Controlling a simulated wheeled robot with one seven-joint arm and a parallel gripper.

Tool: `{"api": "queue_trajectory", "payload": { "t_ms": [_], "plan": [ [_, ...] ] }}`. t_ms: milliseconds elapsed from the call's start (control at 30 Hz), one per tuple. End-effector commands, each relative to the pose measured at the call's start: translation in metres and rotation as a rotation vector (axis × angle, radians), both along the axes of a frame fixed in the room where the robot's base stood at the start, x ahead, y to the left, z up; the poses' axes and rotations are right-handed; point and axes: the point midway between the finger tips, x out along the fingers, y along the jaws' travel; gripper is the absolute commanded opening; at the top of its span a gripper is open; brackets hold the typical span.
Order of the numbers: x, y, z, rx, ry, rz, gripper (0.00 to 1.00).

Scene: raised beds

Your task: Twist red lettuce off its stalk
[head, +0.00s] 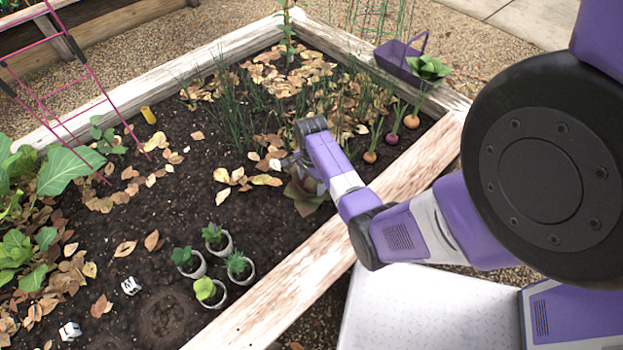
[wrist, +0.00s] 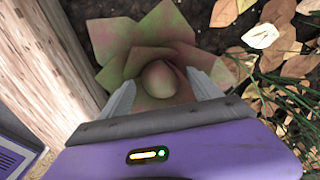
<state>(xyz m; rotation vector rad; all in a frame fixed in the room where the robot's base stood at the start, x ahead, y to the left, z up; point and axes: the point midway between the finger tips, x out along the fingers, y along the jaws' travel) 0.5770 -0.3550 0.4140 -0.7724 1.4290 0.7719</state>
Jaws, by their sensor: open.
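The red lettuce (head: 305,194) grows in the bed's dark soil near the right wooden edge, a rosette of dull red-green leaves. In the head view my gripper (head: 297,164) is above it, and my arm hides part of it. In the wrist view the lettuce (wrist: 143,42) fills the upper middle, with a rounded heart at its centre. My gripper's two fingers (wrist: 163,98) are apart, one on each side of the heart, with nothing clamped between them. I cannot tell whether the fingers touch the leaves. The stalk is hidden under the leaves.
The bed's wooden edge (head: 290,290) runs close beside the lettuce. Onions (head: 370,157) and thin green shoots grow behind it. Several small potted seedlings (head: 205,289) stand front left. A purple basket (head: 392,60) sits at the far corner. Dry leaves (wrist: 262,38) lie right of the lettuce.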

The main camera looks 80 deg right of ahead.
Motion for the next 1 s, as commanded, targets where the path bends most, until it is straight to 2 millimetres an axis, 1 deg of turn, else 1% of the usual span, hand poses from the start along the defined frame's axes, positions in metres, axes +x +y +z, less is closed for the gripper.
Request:
{"api": "queue_trajectory", "payload": {
  "t_ms": [100,333,367,500,567,600,667,700,767,800,933,1000],
  "plan": [
    [-0.0001,0.0002,-0.0046,0.001,0.001,0.000,0.73],
    [-0.0001,0.0003,-0.0045,0.001,0.001,0.001,0.73],
    [0.0000,0.0001,-0.0044,0.000,0.000,0.001,0.69],
    [-0.0001,0.0002,-0.0044,0.000,0.000,0.001,0.41],
    [-0.0001,0.0002,-0.0044,0.000,0.000,0.001,0.30],
    [-0.0001,0.0002,-0.0044,0.000,0.000,0.001,0.22],
    [-0.0001,0.0002,-0.0044,0.000,0.000,0.001,0.10],
    [-0.0001,0.0002,-0.0044,0.000,0.000,0.001,0.45],
    [-0.0001,0.0002,-0.0044,0.001,0.001,0.001,0.33],
    [-0.0001,0.0002,-0.0044,0.000,0.000,0.001,0.25],
    [-0.0002,0.0002,-0.0044,0.001,0.001,0.001,0.00],
    [-0.0001,-0.0001,-0.0041,0.000,0.000,0.001,0.00]
  ]
}}
